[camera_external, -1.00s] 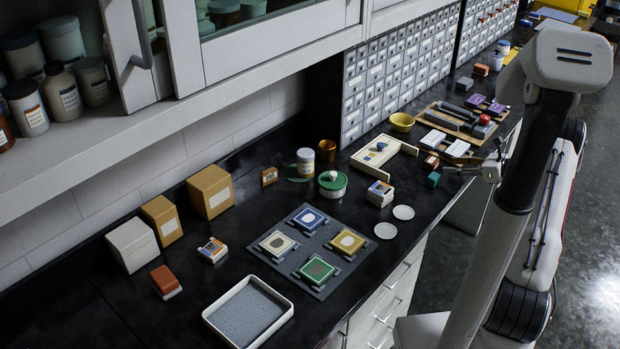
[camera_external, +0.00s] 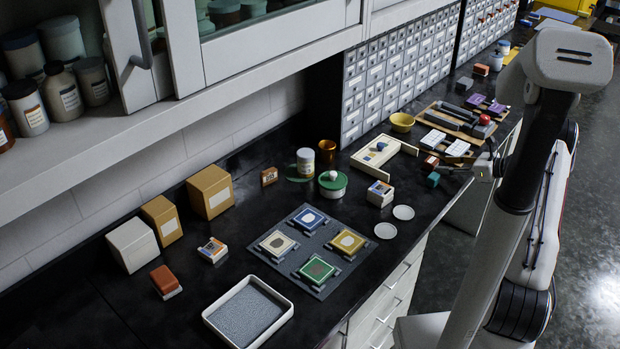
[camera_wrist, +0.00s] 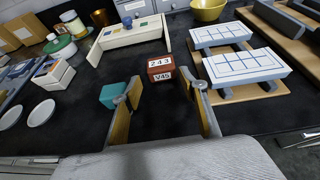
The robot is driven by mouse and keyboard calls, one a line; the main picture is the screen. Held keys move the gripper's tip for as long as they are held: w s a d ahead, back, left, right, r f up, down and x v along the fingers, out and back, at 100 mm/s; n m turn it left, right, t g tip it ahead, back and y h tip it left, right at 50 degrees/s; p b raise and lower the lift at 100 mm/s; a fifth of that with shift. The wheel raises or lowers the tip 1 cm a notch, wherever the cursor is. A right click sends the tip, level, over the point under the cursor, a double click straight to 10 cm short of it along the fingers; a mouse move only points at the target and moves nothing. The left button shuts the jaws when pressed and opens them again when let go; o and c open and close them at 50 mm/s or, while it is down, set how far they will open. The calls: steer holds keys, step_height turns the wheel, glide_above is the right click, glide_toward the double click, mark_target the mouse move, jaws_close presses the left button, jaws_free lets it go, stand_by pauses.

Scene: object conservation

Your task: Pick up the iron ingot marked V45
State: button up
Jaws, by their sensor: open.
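The ingot marked V45 (camera_wrist: 160,69) is a small brown-red block with white labels reading 243 and V45. In the wrist view it lies on the dark counter just beyond the fingertips, roughly between their lines. It also shows in the external view (camera_external: 430,162). My gripper (camera_wrist: 165,86) is open and empty, with one finger on each side of the picture's middle. In the external view my gripper (camera_external: 447,170) is low at the counter's right edge, partly hidden by my arm. A teal block (camera_wrist: 113,96) sits right beside the left finger; I cannot tell whether they touch.
White gridded blocks (camera_wrist: 244,67) on a wooden board stand close to the right finger. A cream tray (camera_wrist: 128,36) lies behind the ingot, with a yellow bowl (camera_wrist: 208,10) at the back. A white box (camera_wrist: 53,74) and round white discs (camera_wrist: 41,113) are to the left.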

mark_target(437, 162)
steer(key=shift+x, duration=2.55)
steer(key=shift+w+r, duration=0.1)
steer(key=shift+r, duration=0.05)
jaws_close()
steer(key=shift+r, duration=0.2)
steer(key=shift+r, duration=4.85)
steer(key=shift+d, duration=0.1)
